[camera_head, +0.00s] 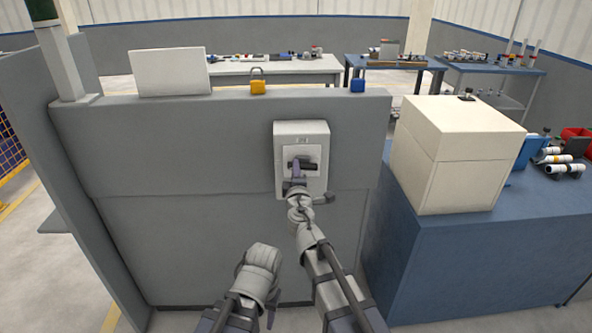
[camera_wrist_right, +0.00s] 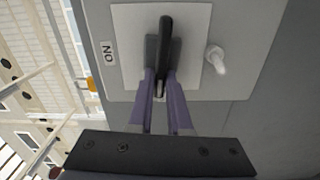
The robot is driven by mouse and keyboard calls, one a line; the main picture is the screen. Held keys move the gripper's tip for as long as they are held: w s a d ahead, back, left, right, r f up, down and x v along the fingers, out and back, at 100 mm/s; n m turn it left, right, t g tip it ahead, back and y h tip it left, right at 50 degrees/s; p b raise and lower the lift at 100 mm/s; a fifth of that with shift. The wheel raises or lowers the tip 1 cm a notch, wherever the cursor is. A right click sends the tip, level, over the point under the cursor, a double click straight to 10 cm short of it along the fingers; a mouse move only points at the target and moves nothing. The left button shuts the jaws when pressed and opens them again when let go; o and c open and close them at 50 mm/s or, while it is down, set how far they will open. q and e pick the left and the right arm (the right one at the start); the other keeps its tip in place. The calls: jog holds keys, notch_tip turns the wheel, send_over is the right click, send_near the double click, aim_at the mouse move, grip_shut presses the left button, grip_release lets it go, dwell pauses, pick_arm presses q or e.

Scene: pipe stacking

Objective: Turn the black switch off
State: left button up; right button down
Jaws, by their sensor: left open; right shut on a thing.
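The black switch (camera_head: 302,163) is a handle on a light grey switch box (camera_head: 288,130) fixed to the grey panel. In the right wrist view the black handle (camera_wrist_right: 166,38) stands out from a white plate with an "ON" label (camera_wrist_right: 108,53) to its left. My right gripper (camera_head: 296,183) is at the handle. Its two purple fingers (camera_wrist_right: 160,88) are shut on the handle's lower part. A white knob (camera_wrist_right: 217,59) sits right of the handle in the right wrist view. My left gripper (camera_head: 271,317) is open, low in front of the panel and apart from the box, mostly hidden by its arm.
A yellow padlock (camera_head: 258,85), a blue block (camera_head: 357,86) and a white board (camera_head: 172,73) are on the panel's top edge. A large cream box (camera_head: 452,160) stands on a blue bench (camera_head: 480,255) at right. The panel left of the switch box is clear.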

jog(key=shift+a+f+n, duration=0.1)
jog(key=shift+n, duration=0.5)
jog(key=c, duration=0.8)
grip_release()
jog(key=shift+c, duration=0.2)
jog(key=shift+s, duration=0.1)
jog(key=s, duration=0.7)
jog(key=shift+s, duration=0.3)
